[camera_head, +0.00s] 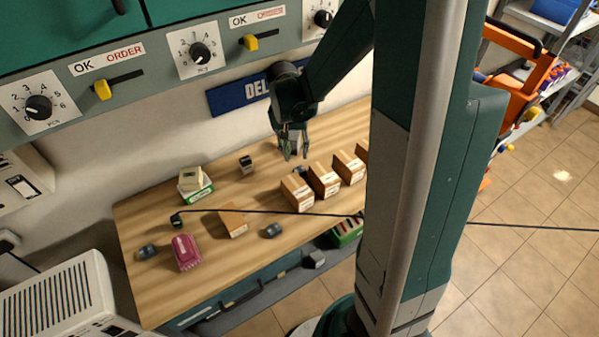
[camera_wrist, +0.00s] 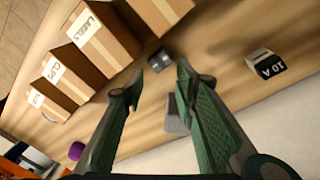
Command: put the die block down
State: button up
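My gripper (camera_head: 291,153) hangs over the back of the wooden workbench, pointing down. In the wrist view its two green fingers (camera_wrist: 159,72) are spread apart with a clear gap between the tips, and nothing is clamped there. A plain grey block (camera_wrist: 176,116) shows between the fingers, nearer the right one; it seems to stand on the bench, but contact with the finger is unclear. A small dark block (camera_wrist: 160,61) lies beyond the fingertips, close to the cartons; it also shows in the head view (camera_head: 300,172). I cannot tell for sure which is the die block.
Labelled cartons (camera_head: 297,193) stand in a row beside the gripper. A block marked "10 A" (camera_wrist: 265,66) lies apart on the bench (camera_head: 285,252). The wall is close behind.

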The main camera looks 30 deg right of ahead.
aim_at(299, 169)
jog(key=m, duration=0.3)
jog(key=a+f+m, duration=0.1)
jog(key=m, duration=0.1)
jog(key=shift+f+h, duration=0.1)
jog(key=shift+h, duration=0.3)
jog(key=m, duration=0.3)
jog(key=m+h, duration=0.1)
jog(key=shift+a+f+m, duration=0.3)
jog(key=shift+f+m, duration=0.1)
jog(key=shift+x, duration=1.3)
jog(key=shift+d+f, duration=0.1)
jog(key=shift+b+x, duration=0.5)
jog(key=shift+x, duration=1.95)
jog(key=c, duration=0.9)
